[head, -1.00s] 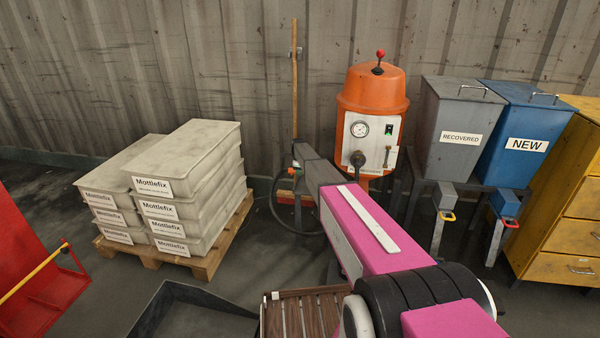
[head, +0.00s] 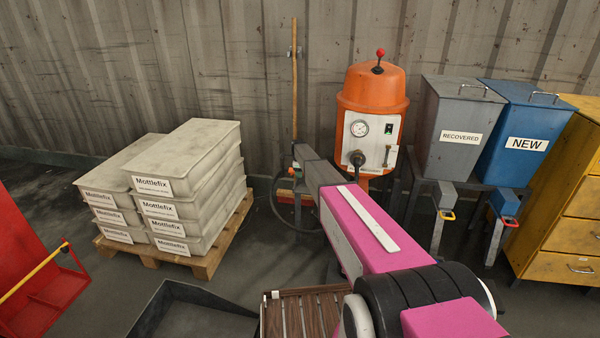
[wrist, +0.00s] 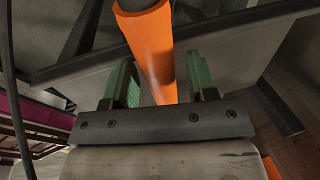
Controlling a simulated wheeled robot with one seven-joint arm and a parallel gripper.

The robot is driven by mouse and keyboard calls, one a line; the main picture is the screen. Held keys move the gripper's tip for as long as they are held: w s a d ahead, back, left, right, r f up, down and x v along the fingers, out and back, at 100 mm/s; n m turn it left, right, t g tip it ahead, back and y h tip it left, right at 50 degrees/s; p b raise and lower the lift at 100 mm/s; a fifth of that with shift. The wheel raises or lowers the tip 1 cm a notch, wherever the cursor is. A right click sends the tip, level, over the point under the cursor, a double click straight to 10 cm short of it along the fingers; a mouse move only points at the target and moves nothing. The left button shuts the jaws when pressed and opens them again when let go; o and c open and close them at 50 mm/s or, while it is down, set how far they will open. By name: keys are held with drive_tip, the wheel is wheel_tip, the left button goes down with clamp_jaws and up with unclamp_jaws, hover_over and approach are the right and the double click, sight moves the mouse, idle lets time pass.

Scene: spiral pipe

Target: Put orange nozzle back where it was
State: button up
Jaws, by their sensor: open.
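The orange nozzle (wrist: 150,50) shows in the wrist view as a smooth orange tube running from the top edge down between the green fingers of my gripper (wrist: 160,82). The fingers stand open on either side of it; whether either touches it I cannot tell. Its lower end is hidden behind the gripper's dark crossbar. In the head view, my arm reaches toward the back wall beside the orange tank (head: 372,92), and its links hide most of the gripper. A dark hose (head: 283,218) loops below the arm's end.
Grey RECOVERED (head: 455,150) and blue NEW (head: 520,165) bins stand right of the tank, beside a yellow drawer cabinet (head: 560,220). A wooden pole (head: 295,80) leans on the wall.

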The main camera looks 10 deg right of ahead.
wheel_tip(320, 180, up, 12)
drive_tip(key=s+a, duration=0.1)
drive_tip(key=s, duration=0.1)
drive_tip(key=s+d+n, duration=0.1)
drive_tip(key=s+n, duration=0.6)
drive_tip(key=s, duration=1.1)
drive_tip(key=s+d+n+g, duration=0.1)
drive_tip(key=s+n, duration=0.6)
drive_tip(key=s, duration=1.2)
drive_tip(key=s+d+n+g+y, duration=0.1)
drive_tip(key=s+n, duration=0.6)
drive_tip(key=s, duration=1.2)
drive_tip(key=shift+s+d+f+n, duration=0.2)
drive_tip(key=shift+d+f+n, duration=0.15)
drive_tip(key=shift+d, duration=0.35)
